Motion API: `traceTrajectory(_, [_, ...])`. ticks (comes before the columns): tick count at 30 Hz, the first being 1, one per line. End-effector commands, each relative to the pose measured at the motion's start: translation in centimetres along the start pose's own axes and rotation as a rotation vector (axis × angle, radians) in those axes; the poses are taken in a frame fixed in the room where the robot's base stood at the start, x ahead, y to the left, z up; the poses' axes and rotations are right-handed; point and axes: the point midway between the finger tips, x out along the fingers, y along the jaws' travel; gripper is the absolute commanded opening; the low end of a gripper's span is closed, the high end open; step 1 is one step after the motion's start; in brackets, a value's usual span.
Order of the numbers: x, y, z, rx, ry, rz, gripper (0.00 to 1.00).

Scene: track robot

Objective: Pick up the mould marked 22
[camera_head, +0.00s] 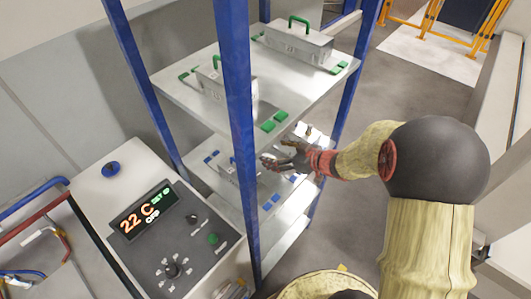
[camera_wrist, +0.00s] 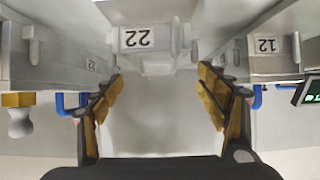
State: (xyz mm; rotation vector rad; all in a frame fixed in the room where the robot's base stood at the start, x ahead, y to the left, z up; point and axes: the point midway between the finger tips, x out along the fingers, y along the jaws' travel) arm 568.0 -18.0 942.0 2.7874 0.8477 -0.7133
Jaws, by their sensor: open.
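The mould marked 22 (camera_wrist: 153,40) is a grey metal block at the top middle of the wrist view, with its label upside down. My gripper (camera_wrist: 158,95) is open and empty. Its yellow-padded fingers stand apart, one to each side below the label, with a gap between the pads and the mould. In the head view my gripper (camera_head: 268,161) reaches into the rack at the lower shelf level. The label 22 cannot be read there.
Other grey moulds flank the fingers, one with a numbered label at right (camera_wrist: 266,46). Blue rack posts (camera_head: 237,110) stand close by. The upper shelf (camera_head: 215,100) holds green-handled moulds (camera_head: 297,42). A control panel (camera_head: 165,240) stands at lower left, showing 22 C.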

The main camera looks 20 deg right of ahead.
Motion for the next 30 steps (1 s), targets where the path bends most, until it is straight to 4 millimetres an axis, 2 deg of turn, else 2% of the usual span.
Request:
traceTrajectory(6, [3.3,0.6,0.4,-0.003,0.0,-0.001,0.74])
traceTrajectory(10, [4.4,0.6,0.3,-0.003,-0.001,0.002,0.74])
traceTrajectory(18, [4.5,0.6,0.1,-0.001,-0.001,0.003,0.74])
traceTrajectory(30, [4.5,0.6,0.1,-0.001,-0.001,0.003,0.52])
